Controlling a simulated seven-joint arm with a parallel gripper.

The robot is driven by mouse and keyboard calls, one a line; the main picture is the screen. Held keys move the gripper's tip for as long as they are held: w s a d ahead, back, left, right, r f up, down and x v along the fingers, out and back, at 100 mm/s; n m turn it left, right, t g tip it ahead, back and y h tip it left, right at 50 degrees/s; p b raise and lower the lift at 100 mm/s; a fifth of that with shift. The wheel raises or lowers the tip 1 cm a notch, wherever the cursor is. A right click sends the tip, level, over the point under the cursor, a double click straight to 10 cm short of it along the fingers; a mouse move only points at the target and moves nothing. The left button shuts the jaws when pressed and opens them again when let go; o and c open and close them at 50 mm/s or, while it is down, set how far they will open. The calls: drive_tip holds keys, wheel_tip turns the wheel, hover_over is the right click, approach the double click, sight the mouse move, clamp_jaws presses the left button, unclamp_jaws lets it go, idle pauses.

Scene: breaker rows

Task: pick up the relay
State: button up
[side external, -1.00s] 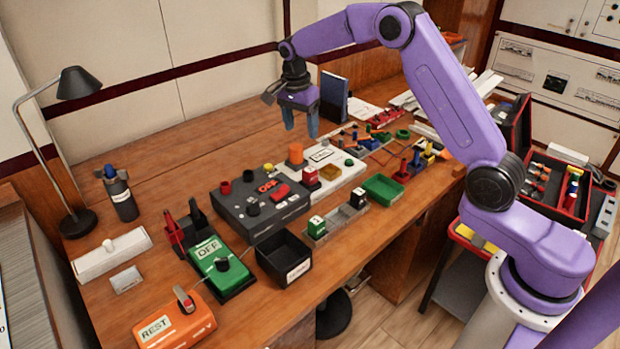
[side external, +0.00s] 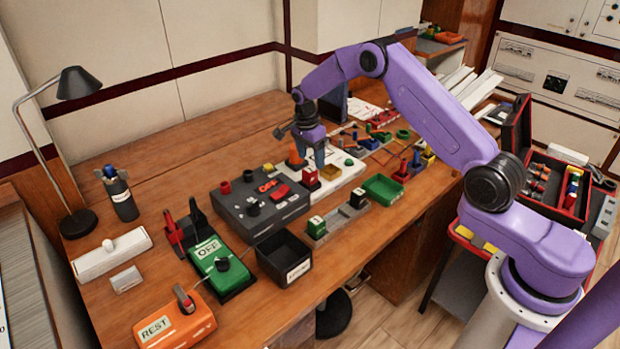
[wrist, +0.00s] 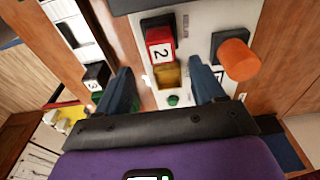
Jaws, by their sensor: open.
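The relay appears to be the small amber, see-through block (side external: 330,172) on the white panel (side external: 350,177). In the wrist view the amber block (wrist: 168,75) sits directly below the red block marked 2 (wrist: 160,48), between my two blue fingers. My gripper (side external: 312,163) is over the white panel, fingers pointing down, near the amber block in the side view. My gripper (wrist: 163,78) is open, with a gap on both sides of the block and nothing held. The fingers partly cover the panel; their exact height above the block is hard to tell.
An orange knob (wrist: 238,60) stands close beside the right finger. A green button (wrist: 173,100) is on the panel. A black block (side external: 358,196) and a green-and-white block (side external: 316,227) stand on a grey rail. The dark control box (side external: 260,204) is to the left.

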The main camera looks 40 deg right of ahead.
sight(310, 169)
drive_tip(key=shift+w+f, duration=0.15)
drive_tip(key=shift+f, duration=3)
drive_tip(key=c, duration=1.2)
drive_tip(key=shift+o, duration=0.2)
drive_tip(key=shift+r, duration=0.1)
